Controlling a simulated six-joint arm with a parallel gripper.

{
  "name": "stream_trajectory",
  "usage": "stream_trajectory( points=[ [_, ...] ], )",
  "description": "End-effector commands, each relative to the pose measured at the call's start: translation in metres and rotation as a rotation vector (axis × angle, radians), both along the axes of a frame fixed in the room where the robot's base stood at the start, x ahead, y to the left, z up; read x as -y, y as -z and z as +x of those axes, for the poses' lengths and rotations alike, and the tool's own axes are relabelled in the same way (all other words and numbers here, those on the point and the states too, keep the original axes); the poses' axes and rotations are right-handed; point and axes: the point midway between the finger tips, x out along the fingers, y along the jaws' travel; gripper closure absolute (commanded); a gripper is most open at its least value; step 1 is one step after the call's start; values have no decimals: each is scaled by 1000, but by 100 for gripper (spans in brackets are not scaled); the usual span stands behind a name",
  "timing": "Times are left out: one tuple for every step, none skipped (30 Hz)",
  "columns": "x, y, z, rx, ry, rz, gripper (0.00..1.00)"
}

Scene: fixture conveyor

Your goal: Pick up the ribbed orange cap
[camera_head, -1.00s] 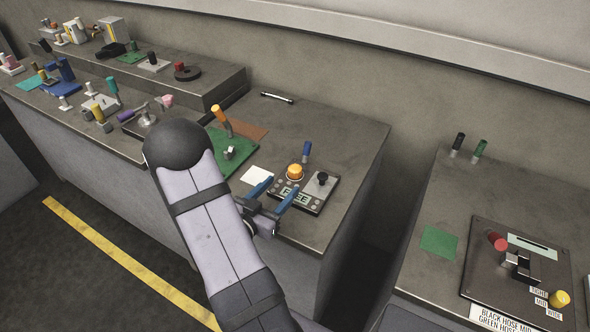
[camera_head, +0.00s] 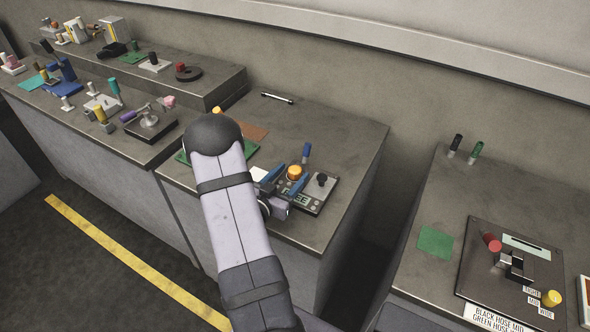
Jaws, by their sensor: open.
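The orange cap (camera_head: 294,172) is round with a lighter top and sits on a dark panel (camera_head: 318,197) with a display on the middle bench. Its ribs are too small to make out clearly. My gripper (camera_head: 291,176) has blue fingers and is open. Its fingertips reach up to the cap, one on its left and one on its lower right. I cannot tell whether they touch it. The cap's lower front is partly hidden by the gripper.
A black knob (camera_head: 322,179) stands on the same panel, close to the right finger. A blue-topped peg (camera_head: 306,152) stands just behind the cap. My arm covers much of the green mat (camera_head: 251,148). The bench's back right is clear.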

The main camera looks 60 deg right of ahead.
Motion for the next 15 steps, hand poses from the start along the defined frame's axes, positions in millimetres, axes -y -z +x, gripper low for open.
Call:
stream_trajectory(
  points=[
    [2, 0, 0, -1, 0, 1, 46],
    [2, 1, 0, -1, 0, 1, 46],
    [2, 1, 0, -1, 0, 1, 46],
    [2, 1, 0, -1, -1, 1, 46],
    [2, 1, 0, -1, -1, 1, 46],
    [2, 1, 0, -1, -1, 1, 46],
    [2, 1, 0, -1, -1, 1, 46],
    [2, 1, 0, 0, -1, 1, 46],
    [2, 1, 0, 0, -1, 1, 56],
    [2, 1, 0, 0, -1, 1, 63],
    [2, 1, 0, 0, -1, 1, 70],
    [2, 1, 0, 0, -1, 1, 80],
    [2, 1, 0, 0, -1, 1, 87],
    [2, 1, 0, 0, -1, 1, 90],
    [2, 1, 0, 0, -1, 1, 90]
  ],
)
